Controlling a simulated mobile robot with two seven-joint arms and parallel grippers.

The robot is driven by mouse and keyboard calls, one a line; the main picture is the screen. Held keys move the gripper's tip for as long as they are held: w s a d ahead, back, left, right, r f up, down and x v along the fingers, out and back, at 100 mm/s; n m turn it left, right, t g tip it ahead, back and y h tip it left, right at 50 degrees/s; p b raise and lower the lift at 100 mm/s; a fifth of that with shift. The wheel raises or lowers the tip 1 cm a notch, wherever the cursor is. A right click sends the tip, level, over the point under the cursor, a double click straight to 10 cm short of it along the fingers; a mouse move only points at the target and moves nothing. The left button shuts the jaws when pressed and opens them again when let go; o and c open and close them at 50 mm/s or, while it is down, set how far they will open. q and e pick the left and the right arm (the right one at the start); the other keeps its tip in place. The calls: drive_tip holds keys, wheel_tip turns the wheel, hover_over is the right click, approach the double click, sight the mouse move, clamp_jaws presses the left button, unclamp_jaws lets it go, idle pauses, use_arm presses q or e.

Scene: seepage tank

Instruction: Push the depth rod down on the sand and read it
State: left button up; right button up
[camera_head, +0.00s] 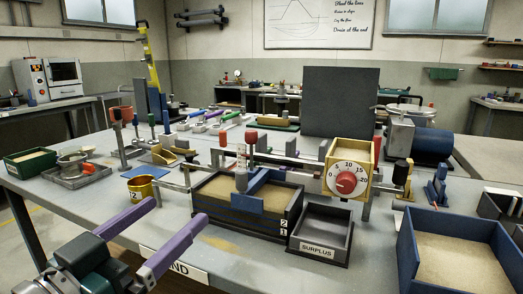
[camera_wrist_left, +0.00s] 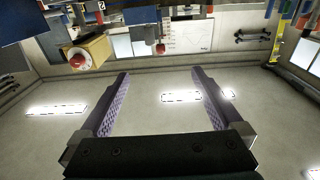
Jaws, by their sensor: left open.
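My left gripper (camera_head: 178,211) is open and empty at the lower left, with its two purple fingers apart, above the front of the table. Its fingers also show in the left wrist view (camera_wrist_left: 160,74), with nothing between them. The sand box (camera_head: 292,225), dark and marked 2 and 1, stands ahead and to the right of it. A blue bridge (camera_head: 271,192) lies across the box's sand (camera_head: 222,187). A slim upright piece with red marks (camera_head: 241,163), seemingly the depth rod, stands at the bridge. Its lower end is hidden. My right gripper does not show.
A dial box (camera_head: 347,182) with a red knob stands behind an empty tray marked SURPLUS (camera_head: 319,249). A yellow cup (camera_head: 141,189) stands left of the sand box. A blue sand bin (camera_head: 407,250) stands at the right.

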use_arm(q)
drive_tip(key=p+v, duration=0.4)
drive_tip(key=v, duration=0.5)
drive_tip(key=s+d+r+g+y+p, duration=0.1)
drive_tip(key=s+d+g+y+p, duration=0.1)
drive_tip(key=s+d+g+p, duration=0.3)
drive_tip(key=s+a+r+n+g+y+p, duration=0.1)
drive_tip(key=s+a+r+g+y+p, duration=0.1)
drive_tip(key=s+a+r+g+p, duration=0.3)
drive_tip(key=s+a+r+n+g+y+p, duration=0.1)
drive_tip(key=s+r+g+y+p, duration=0.2)
drive_tip(key=s, duration=0.4)
wheel_tip(320, 180, up, 35)
drive_tip(key=p, duration=3.4)
drive_tip(key=shift+d+g+h+p, duration=0.3)
drive_tip(key=shift+g+p, duration=0.1)
